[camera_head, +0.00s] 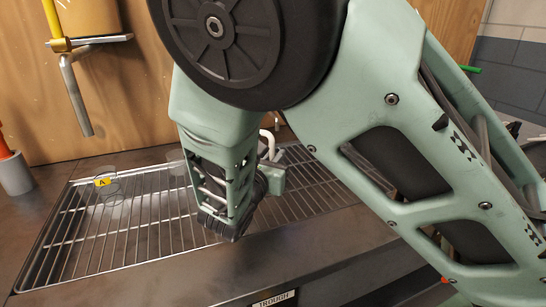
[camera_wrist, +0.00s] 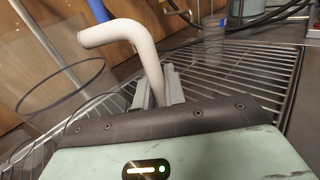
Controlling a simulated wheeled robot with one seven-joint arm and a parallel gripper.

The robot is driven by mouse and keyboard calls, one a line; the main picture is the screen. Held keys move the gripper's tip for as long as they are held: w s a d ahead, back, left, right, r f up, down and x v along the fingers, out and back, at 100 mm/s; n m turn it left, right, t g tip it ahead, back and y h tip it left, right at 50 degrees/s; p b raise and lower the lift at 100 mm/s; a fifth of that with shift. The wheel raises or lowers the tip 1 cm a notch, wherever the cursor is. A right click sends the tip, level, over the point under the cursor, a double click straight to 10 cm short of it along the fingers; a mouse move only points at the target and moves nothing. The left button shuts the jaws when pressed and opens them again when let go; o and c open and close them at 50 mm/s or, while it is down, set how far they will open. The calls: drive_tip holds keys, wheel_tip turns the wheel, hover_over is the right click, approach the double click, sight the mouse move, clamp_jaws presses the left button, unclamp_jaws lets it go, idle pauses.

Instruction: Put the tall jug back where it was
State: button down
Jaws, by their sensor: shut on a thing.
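My gripper (camera_head: 270,178) is low over the wire rack, largely hidden behind my own arm in the head view. In the wrist view its grey fingers (camera_wrist: 158,88) are shut on the lower part of a white bent tube, which looks like the tall jug's handle (camera_wrist: 120,33). The handle also shows beside the gripper in the head view (camera_head: 268,142).
The wire rack (camera_head: 140,225) sits in the dark counter (camera_head: 200,272). A yellow tag marked A (camera_head: 103,181) is at its left, near a faint clear shape. A metal spout (camera_head: 76,95) hangs at the back left. A grey cup (camera_head: 15,174) stands at far left.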

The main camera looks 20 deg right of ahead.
drive_tip(key=c, duration=1.5)
unclamp_jaws()
drive_tip(key=shift+f, duration=0.1)
